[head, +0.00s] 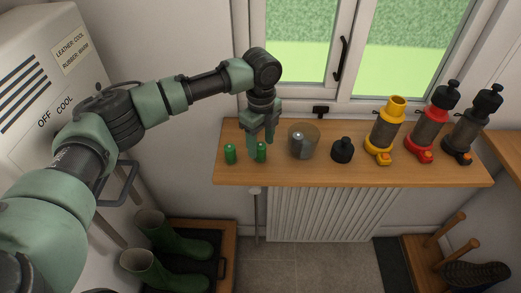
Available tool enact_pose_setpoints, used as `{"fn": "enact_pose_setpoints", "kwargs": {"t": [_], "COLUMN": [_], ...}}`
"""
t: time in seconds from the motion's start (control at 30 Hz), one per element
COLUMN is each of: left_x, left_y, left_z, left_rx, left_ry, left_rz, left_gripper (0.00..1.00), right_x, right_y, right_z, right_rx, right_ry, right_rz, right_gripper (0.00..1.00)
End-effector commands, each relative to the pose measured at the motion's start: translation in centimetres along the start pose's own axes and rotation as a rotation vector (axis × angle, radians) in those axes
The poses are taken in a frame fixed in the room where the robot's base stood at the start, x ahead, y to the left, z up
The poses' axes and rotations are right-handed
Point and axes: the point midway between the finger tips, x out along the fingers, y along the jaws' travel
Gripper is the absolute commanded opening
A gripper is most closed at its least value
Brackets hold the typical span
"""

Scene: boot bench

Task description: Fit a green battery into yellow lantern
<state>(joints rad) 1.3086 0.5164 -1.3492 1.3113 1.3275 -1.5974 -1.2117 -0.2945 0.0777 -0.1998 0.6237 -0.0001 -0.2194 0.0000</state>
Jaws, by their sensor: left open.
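The yellow lantern (388,128) stands upright on the wooden shelf, its top an open yellow ring with no cap on it. A black cap-like piece (342,151) stands on the shelf to its left. Two green batteries stand upright at the shelf's left end: one green battery (230,154) is free, and the other green battery (261,152) is directly below my left gripper (262,138). My left gripper points down and is open, with its fingers around or just above that battery's top; I cannot tell which. My right gripper is not in view.
A round translucent container (303,141) with a grey cylinder in it stands between the batteries and the black piece. A red lantern (431,128) and a black lantern (473,126) stand right of the yellow one. The window handle (341,58) is behind.

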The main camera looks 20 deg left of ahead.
Motion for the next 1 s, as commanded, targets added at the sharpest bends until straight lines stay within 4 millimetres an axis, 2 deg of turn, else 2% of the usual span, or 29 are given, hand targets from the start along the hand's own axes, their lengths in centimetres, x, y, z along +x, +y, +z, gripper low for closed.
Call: {"fn": "enact_pose_setpoints", "kwargs": {"t": [0.1,0.3,0.73,0.87,1.0], "left_x": [0.0,0.0,-0.7,-2.2,-5.0], "left_y": [0.0,0.0,-0.1,-0.1,-0.2], "left_z": [0.0,0.0,0.0,0.0,0.0], "left_rx": [0.0,0.0,0.0,0.0,0.0], "left_ry": [0.0,0.0,0.0,0.001,0.0], "left_rz": [0.0,0.0,-0.002,-0.005,-0.007], "left_gripper": [0.52,0.0,0.0,0.0,0.0], "right_x": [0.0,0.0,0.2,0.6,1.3], "right_y": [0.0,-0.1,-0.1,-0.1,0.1], "right_z": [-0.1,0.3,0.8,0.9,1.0], "right_rx": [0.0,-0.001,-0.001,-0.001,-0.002], "right_ry": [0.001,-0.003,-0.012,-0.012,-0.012], "right_rz": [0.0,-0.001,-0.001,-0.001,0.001], "right_gripper": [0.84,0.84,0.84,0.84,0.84]}}
